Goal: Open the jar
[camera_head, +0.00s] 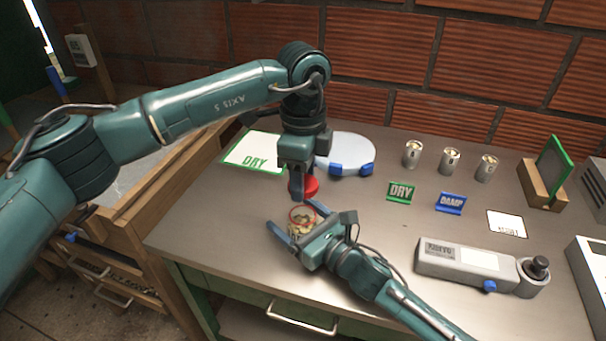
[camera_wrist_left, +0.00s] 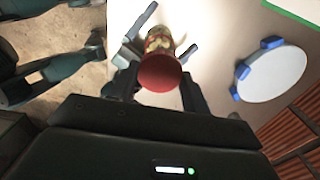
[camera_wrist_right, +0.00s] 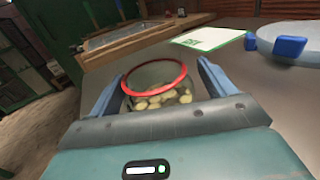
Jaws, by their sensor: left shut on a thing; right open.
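The glass jar (camera_head: 301,226) stands on the steel table with a red ring around its open mouth. Pale beans show inside it in the right wrist view (camera_wrist_right: 160,97). My left gripper (camera_head: 298,190) is shut on the red lid (camera_head: 308,184), which it holds above the jar, apart from it. In the left wrist view the lid (camera_wrist_left: 160,72) sits between the fingers and partly hides the jar (camera_wrist_left: 160,38). My right gripper (camera_head: 291,213) is low at the table, open, with one finger on each side of the jar.
A DRY mat (camera_head: 254,152) and a pale round plate with blue clips (camera_head: 347,152) lie behind. Bare tabletop lies left of the jar.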

